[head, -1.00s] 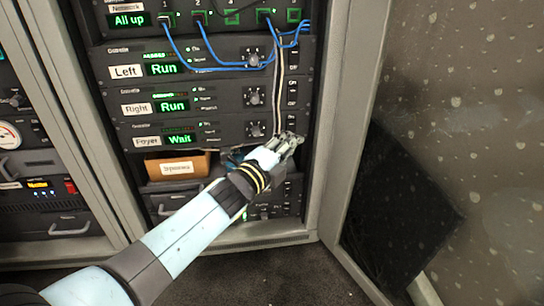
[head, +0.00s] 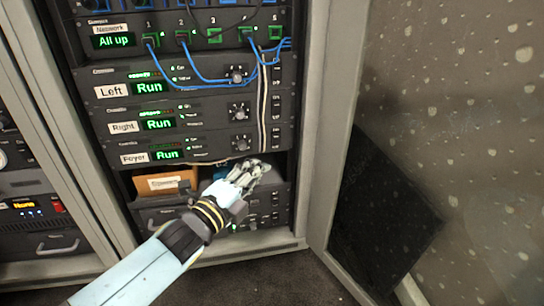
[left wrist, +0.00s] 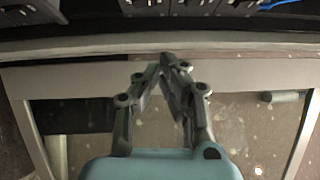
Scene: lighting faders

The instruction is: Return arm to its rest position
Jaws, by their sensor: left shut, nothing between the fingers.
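My left gripper (head: 252,172) shows in the head view in front of the lower part of the rack, just below the Foyer unit (head: 165,155). Its fingers are shut and hold nothing. In the left wrist view the fingertips (left wrist: 172,62) come together, with a grey frame bar behind them. The left arm (head: 150,270) reaches in from the lower left. The Left (head: 150,88), Right (head: 157,125) and Foyer units all read "Run". My right gripper is not in view.
Blue cables (head: 200,75) and a pale cable hang at the rack's front. A labelled orange box (head: 165,182) sits in the shelf beside the gripper. The rack's right frame post (head: 325,120) and a speckled panel (head: 450,100) stand to the right. Dark floor lies below.

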